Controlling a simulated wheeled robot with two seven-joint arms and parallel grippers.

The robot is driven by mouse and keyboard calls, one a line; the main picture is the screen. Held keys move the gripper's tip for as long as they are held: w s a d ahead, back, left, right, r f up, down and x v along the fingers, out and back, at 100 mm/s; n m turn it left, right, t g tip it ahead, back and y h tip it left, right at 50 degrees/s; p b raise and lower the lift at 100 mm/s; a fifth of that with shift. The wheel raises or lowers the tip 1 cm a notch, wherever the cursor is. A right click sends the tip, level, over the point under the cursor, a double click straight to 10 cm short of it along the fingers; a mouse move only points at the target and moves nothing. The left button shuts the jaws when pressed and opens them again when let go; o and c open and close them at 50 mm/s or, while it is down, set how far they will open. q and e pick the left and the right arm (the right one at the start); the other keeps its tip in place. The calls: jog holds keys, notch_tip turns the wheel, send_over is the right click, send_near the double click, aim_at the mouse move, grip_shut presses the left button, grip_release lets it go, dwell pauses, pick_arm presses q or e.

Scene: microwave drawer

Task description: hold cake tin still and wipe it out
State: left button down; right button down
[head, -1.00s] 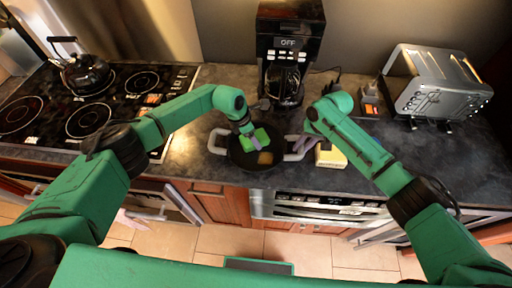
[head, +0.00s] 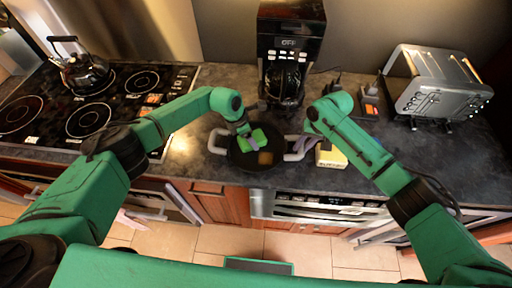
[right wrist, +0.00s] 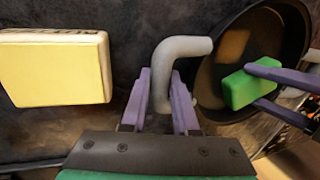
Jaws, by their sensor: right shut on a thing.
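The cake tin (head: 240,160) is a dark round pan with two grey handles, standing on the counter. Its inside also shows in the right wrist view (right wrist: 212,98). A brown patch (head: 265,158) lies on its floor. My left gripper (head: 250,145) is shut on a green sponge (head: 260,135) inside the tin; the sponge also shows in the right wrist view (right wrist: 238,90). My right gripper (right wrist: 160,95) has its purple fingers on either side of the tin's right handle (right wrist: 180,48) and is shut on it.
A pale yellow box (head: 331,156) lies just right of the tin. A coffee maker (head: 288,55) stands behind it. A toaster (head: 440,85) is at the right; a stove with a kettle (head: 85,72) is at the left. The counter's front edge is close to the tin.

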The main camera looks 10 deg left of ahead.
pick_arm(q)
jog(key=shift+d, duration=0.4)
jog(key=shift+a+f, duration=0.15)
jog(key=shift+a, duration=1)
jog(key=shift+s+d+f, duration=0.1)
jog(key=shift+s+d, duration=0.05)
jog(key=shift+d, duration=0.45)
jog(key=shift+s+d+f, duration=0.1)
jog(key=shift+s+d, duration=0.05)
jog(key=shift+d, duration=0.4)
jog(key=shift+w+a, duration=0.1)
jog(key=shift+a, duration=1.1)
jog(key=shift+w+a+r, duration=0.15)
jog(key=shift+w+r, duration=0.05)
jog(key=shift+r, duration=0.3)
jog(key=d, duration=0.1)
jog(key=s+d, duration=0.1)
jog(key=d, duration=0.1)
jog(key=shift+s+d+r, duration=0.25)
jog(key=shift+s+d, duration=0.05)
jog(key=shift+s, duration=0.1)
jog(key=shift+r, duration=2.75)
